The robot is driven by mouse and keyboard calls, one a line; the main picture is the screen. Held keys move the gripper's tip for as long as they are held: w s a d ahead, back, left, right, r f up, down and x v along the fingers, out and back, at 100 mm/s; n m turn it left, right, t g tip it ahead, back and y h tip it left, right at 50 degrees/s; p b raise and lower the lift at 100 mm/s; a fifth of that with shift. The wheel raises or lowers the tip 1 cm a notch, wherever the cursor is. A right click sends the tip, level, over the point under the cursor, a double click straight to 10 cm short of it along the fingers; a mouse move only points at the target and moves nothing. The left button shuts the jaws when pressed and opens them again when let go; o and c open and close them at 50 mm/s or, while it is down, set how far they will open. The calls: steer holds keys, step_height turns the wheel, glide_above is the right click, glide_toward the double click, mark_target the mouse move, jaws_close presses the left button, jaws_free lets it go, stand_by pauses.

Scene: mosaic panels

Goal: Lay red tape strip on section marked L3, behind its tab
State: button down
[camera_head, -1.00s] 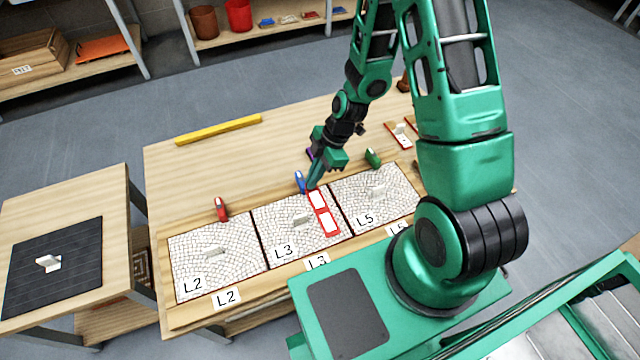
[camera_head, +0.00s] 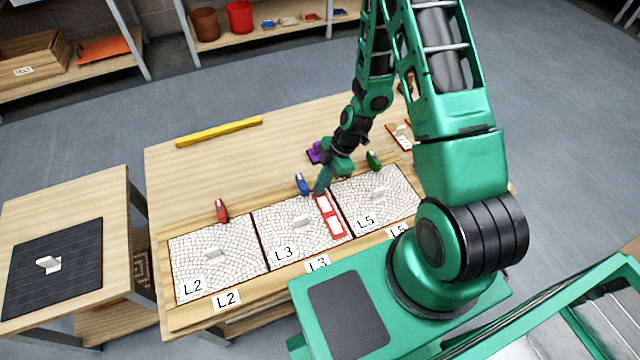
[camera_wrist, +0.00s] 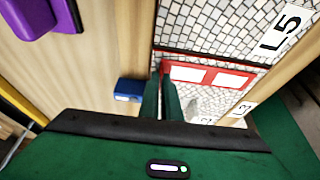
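The red tape strip (camera_head: 338,232) is a red frame around two white windows. It lies along or just over the right side of the L3 section (camera_head: 275,222), near the seam with the L5 section (camera_head: 400,199). I cannot tell whether it touches the panel. The small pale L3 tab (camera_head: 301,221) stands to the left of the strip. My gripper (camera_head: 321,190) is at the strip's far end. In the wrist view, its two fingers (camera_wrist: 161,88) are close together on the end of the strip (camera_wrist: 198,73).
Blue (camera_head: 301,184), green (camera_head: 373,160) and red (camera_head: 221,210) clips stand along the panels' far edge; the blue one is close left of my gripper. A purple object (camera_head: 314,152) lies behind. The L2 section (camera_head: 190,255) is at left. A yellow bar (camera_head: 218,131) lies farther back.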

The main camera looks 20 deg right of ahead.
steer(key=c, duration=2)
jaws_free()
steer(key=v, duration=1.2)
steer(key=s+d+r+m+h, duration=0.1)
steer(key=s+d+r+m, duration=0.15)
steer(key=r, duration=0.25)
steer(key=s+d+r+m+h, duration=0.1)
steer(key=d+r+m, duration=0.3)
steer(key=r, duration=0.1)
steer(key=s+d+r+m+h, duration=0.1)
steer(key=s+d+r+m, duration=0.2)
steer(key=s+r+m, duration=0.5)
steer(key=s+d+r+m+h, duration=0.1)
steer(key=s+d+r+m, duration=0.2)
steer(key=s+r+m, duration=0.5)
steer(key=s+m, duration=0.2)
steer(key=s, duration=0.2)
steer(key=shift+d+r, duration=0.15)
steer(key=shift+r, duration=0.15)
